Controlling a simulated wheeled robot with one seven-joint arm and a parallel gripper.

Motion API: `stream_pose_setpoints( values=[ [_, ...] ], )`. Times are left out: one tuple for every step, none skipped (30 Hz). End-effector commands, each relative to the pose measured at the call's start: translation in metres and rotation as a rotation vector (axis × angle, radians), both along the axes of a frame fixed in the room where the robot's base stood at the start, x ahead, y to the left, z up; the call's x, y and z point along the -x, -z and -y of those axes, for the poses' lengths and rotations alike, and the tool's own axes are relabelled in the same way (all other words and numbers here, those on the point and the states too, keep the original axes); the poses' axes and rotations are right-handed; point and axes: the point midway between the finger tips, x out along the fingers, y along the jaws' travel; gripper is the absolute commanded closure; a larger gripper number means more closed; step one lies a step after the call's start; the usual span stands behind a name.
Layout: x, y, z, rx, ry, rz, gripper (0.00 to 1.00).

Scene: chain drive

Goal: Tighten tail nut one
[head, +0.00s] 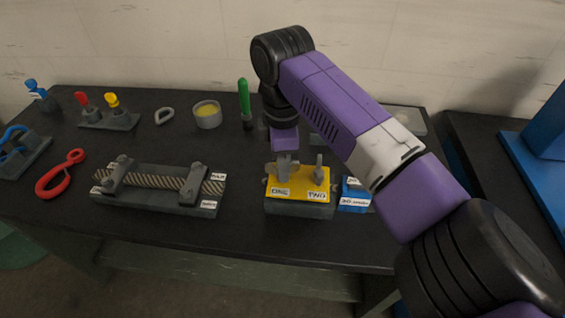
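A block with a yellow top plate (300,184) stands near the front of the black table, right of centre. Its front edge carries two white labels, ONE (280,194) and TWO (316,195). A grey upright nut (319,168) stands on the plate behind the label TWO. My gripper (284,168) points down over the plate behind the label ONE. The fingers are small and dark here, and they hide most of whatever nut stands at ONE. I cannot tell whether they touch it or grip it.
A grey fixture (150,199) with a clamped chain or rope lies to the left. A small blue labelled box (355,196) stands close right of the yellow block. A green-handled tool (244,100) stands upright behind. Bare table lies between fixture and block.

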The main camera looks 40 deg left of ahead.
Motion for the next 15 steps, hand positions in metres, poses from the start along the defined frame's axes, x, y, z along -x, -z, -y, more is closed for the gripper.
stream_pose_setpoints(
  values=[
    [0.0002, 0.0, 0.0002, 0.001, 0.0, -0.001, 0.95],
    [0.0004, 0.0, 0.0002, 0.001, 0.0, -0.001, 1.0],
    [0.0004, 0.0, 0.0002, 0.001, 0.0, -0.001, 1.0],
    [0.0004, 0.0, 0.0002, 0.001, 0.0, -0.001, 1.0],
    [0.0004, -0.0001, 0.0002, 0.001, 0.0, -0.001, 1.0],
    [0.0004, -0.0004, 0.0001, 0.001, 0.002, -0.001, 1.0],
    [0.0006, -0.001, 0.0001, 0.001, 0.007, -0.001, 1.0],
    [0.0008, -0.0017, 0.0, 0.001, 0.015, -0.002, 1.0],
    [0.0014, -0.0025, -0.0002, 0.001, 0.033, -0.004, 1.0],
    [0.0015, -0.0032, -0.0002, 0.001, 0.05, -0.005, 1.0],
    [0.0014, -0.004, -0.0003, 0.001, 0.07, -0.005, 1.0],
    [0.0013, -0.0043, -0.0002, 0.001, 0.098, -0.005, 1.0],
    [0.0015, -0.0042, -0.0002, 0.0, 0.12, -0.006, 1.0],
    [0.0014, -0.0042, -0.0003, 0.0, 0.139, -0.006, 1.0],
    [0.0013, -0.004, -0.0005, 0.0, 0.165, -0.006, 1.0]
  ],
)
